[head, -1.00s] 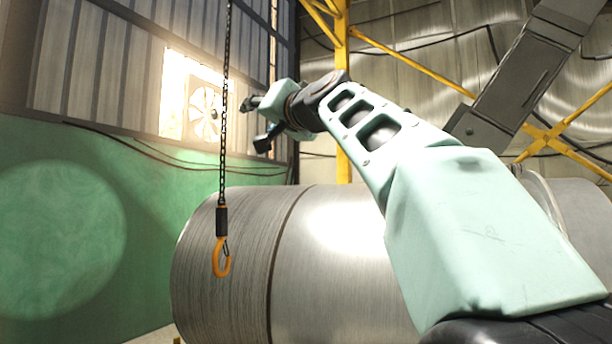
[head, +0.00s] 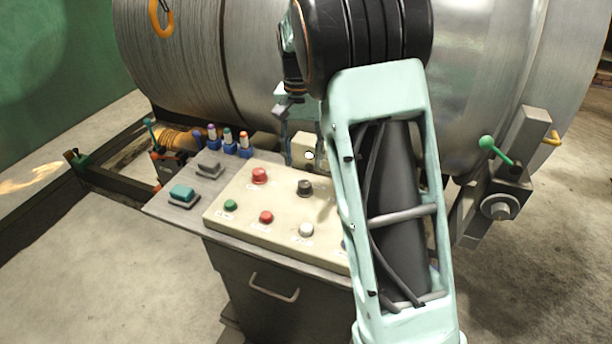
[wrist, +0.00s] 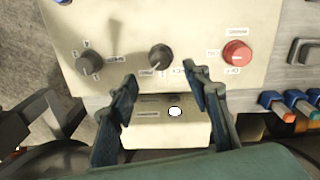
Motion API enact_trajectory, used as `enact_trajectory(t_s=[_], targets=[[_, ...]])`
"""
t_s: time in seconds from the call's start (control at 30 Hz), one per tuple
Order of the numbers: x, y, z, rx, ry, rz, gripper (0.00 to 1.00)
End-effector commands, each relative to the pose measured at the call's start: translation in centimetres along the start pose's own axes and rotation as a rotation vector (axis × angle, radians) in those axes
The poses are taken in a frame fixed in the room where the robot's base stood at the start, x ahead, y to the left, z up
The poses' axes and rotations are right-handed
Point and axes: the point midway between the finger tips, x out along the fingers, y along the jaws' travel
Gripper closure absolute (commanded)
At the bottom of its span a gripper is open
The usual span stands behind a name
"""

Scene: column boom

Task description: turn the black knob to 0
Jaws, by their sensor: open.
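A black knob (wrist: 161,58) sits on the cream control panel (wrist: 195,80), midway between a red knob (wrist: 237,52) and another dark knob (wrist: 88,65) in the wrist view. The black knob also shows in the head view (head: 304,187), right of the red one; the other dark knob is hidden there behind my arm. Labels surround the knobs, but I cannot read the setting. My gripper (wrist: 160,79) is open and empty over the panel's far edge. Its fingertips are spread to either side of the black knob, apparently just short of it.
A small cream box with a white button (head: 309,156) stands behind the panel, under my gripper. Buttons in green (head: 230,204), red (head: 266,216) and white (head: 306,230) line the near side. Colored-cap items (head: 229,141) stand at the left. A large steel coil (head: 195,75) rises behind.

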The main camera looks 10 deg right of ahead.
Motion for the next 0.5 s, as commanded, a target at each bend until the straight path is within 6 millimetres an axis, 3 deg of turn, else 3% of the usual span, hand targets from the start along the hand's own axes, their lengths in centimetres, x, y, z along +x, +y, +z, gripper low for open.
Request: enact_trajectory(t_s=[0.3,0.5], targets=[[6.1,0.0,0.0,-0.001,-0.001,0.000,0.56],[8.1,-0.1,-0.1,-0.001,0.002,-0.002,0.56]])
